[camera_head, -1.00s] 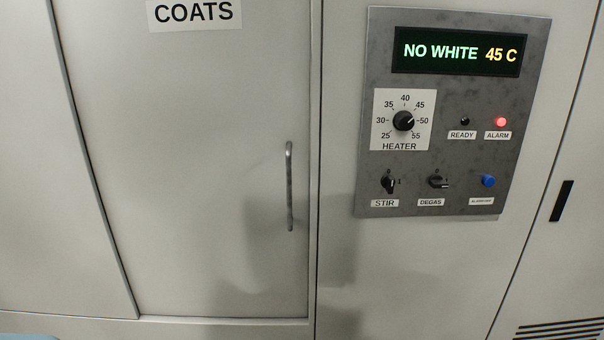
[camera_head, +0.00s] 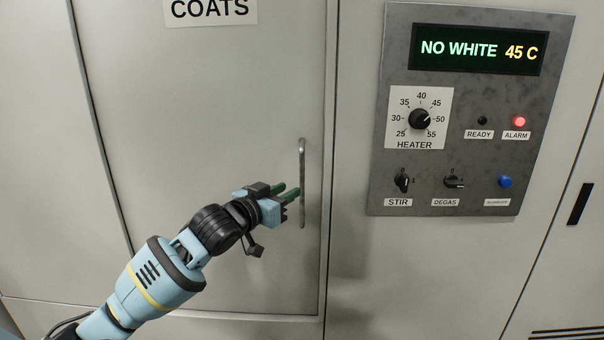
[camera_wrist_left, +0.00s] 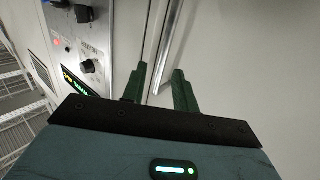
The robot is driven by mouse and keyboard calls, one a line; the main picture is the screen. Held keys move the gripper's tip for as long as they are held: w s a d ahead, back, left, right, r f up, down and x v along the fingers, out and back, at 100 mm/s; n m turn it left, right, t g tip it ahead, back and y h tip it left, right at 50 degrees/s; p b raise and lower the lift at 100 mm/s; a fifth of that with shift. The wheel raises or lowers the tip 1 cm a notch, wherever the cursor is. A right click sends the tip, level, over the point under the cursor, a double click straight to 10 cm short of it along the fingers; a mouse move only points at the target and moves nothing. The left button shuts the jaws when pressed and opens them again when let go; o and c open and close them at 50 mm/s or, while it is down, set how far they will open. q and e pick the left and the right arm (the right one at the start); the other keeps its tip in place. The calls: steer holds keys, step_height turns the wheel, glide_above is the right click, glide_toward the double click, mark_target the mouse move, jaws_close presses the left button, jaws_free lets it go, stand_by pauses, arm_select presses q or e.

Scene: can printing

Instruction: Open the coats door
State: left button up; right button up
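The coats door (camera_head: 200,110) is a pale panel with a COATS label (camera_head: 210,10) at its top, and it is closed. Its thin vertical metal handle (camera_head: 302,185) is near the door's right edge. My left gripper (camera_head: 294,190) is just left of the handle, fingers pointing at it. My right gripper is not in view.
Right of the door is a grey control panel (camera_head: 472,190) with a display (camera_head: 478,49) reading NO WHITE 45 C, a heater dial (camera_head: 420,119), switches, a blue button (camera_head: 505,182) and a lit red alarm lamp (camera_head: 519,121). A black handle (camera_head: 580,204) is farther right.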

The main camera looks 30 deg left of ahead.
arm_select(q)
steer(key=w+r, duration=0.2)
steer(key=w, duration=0.6)
steer(key=shift+a+r, duration=0.15)
steer(key=shift+r, duration=0.1)
stand_by(0.4)
jaws_close()
